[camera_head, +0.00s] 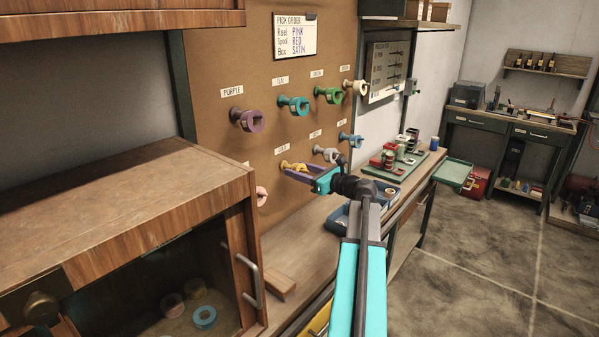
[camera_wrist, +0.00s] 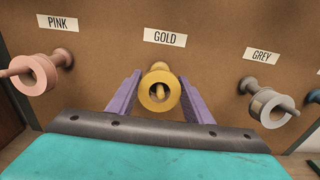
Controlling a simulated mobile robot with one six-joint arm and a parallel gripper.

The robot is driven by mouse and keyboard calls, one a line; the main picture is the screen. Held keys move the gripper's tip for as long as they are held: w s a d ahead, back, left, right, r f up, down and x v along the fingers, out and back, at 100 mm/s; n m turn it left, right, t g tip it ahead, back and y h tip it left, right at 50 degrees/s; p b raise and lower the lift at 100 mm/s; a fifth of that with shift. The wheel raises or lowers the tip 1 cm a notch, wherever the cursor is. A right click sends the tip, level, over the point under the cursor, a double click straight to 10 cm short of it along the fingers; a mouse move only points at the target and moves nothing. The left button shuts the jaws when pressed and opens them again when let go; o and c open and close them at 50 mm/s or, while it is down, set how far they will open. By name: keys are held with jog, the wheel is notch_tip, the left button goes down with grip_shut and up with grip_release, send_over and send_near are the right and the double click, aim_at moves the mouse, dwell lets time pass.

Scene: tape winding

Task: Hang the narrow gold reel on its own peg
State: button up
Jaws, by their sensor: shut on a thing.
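The narrow gold reel (camera_wrist: 158,101) is in front of the pegboard under the GOLD label (camera_wrist: 165,37) in the wrist view. A gold peg tip (camera_wrist: 159,91) shows inside its bore, so the reel appears to be around the peg. My gripper (camera_wrist: 158,88) has its two purple fingers on either side of the reel and is shut on it. In the head view the gold reel (camera_head: 297,166) shows small between the fingers of my gripper (camera_head: 290,169), close to the board. How far the reel sits along the peg is hard to tell.
A pink reel (camera_wrist: 35,75) hangs on the left peg and a grey reel (camera_wrist: 269,107) on the right peg. Purple (camera_head: 246,120), teal (camera_head: 294,105) and green (camera_head: 329,95) reels hang above. A wooden cabinet (camera_head: 120,195) stands at the left; a bench (camera_head: 300,235) runs below.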

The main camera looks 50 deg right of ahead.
jog(key=o, duration=1.1)
jog(key=shift+s, duration=0.1)
jog(key=s+d+b, duration=0.1)
jog(key=s+b, duration=0.1)
jog(key=s, duration=1.1)
jog(key=shift+s+r, duration=0.3)
jog(key=shift+r, duration=0.05)
jog(key=shift+d, duration=0.1)
